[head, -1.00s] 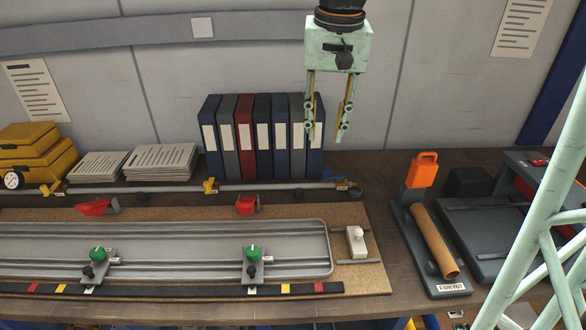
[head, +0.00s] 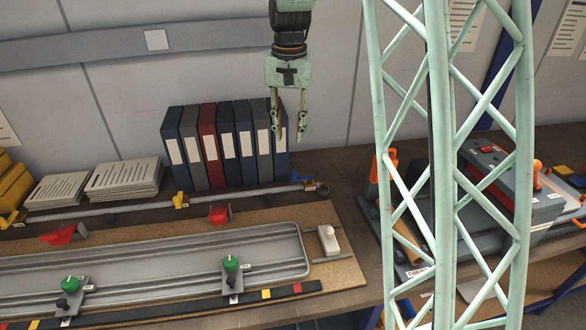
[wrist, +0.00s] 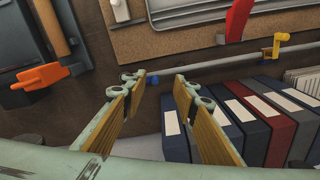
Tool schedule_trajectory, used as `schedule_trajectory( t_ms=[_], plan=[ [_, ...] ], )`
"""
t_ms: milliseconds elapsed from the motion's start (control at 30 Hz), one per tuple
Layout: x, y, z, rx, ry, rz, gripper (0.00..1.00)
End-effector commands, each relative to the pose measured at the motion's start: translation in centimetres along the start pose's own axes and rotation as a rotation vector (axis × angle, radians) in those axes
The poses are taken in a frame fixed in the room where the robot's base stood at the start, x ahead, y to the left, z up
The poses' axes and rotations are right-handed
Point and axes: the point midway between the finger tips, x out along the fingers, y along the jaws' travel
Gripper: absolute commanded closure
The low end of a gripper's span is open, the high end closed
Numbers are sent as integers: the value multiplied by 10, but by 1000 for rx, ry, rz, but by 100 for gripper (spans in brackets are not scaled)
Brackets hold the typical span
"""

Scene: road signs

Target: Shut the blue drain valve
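The blue drain valve (head: 298,177) shows as a small blue part at the right end of the grey pipe, behind the brown board. In the wrist view a small blue knob (wrist: 153,79) lies between and beyond my fingertips, near the pipe's end. Its handle angle is too small to tell. My gripper (head: 288,138) is open and empty, pointing down in front of the right-hand binders and above the pipe end. The wrist view also shows its fingers (wrist: 155,90) spread, with nothing between them. My gripper appears apart from the valve.
Binders (head: 228,145) stand close behind the pipe (head: 145,205). A yellow valve (head: 181,200) is on the pipe. Red handles (head: 219,214) and green knobs (head: 230,263) are on the board. An orange-handled device (head: 386,164) stands to the right, partly hidden by my lattice column.

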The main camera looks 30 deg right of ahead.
Motion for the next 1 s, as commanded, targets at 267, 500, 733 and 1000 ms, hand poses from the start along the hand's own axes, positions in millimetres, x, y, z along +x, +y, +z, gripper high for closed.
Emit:
schedule_trajectory(
  t_ms=[267, 500, 733, 1000],
  plan=[
    [34, 3, -39, 62, -27, 13, 73],
    [61, 6, -63, 104, -45, 22, 73],
    [72, 8, -72, 122, -50, 25, 73],
    [73, 8, -73, 123, -51, 25, 73]
  ],
)
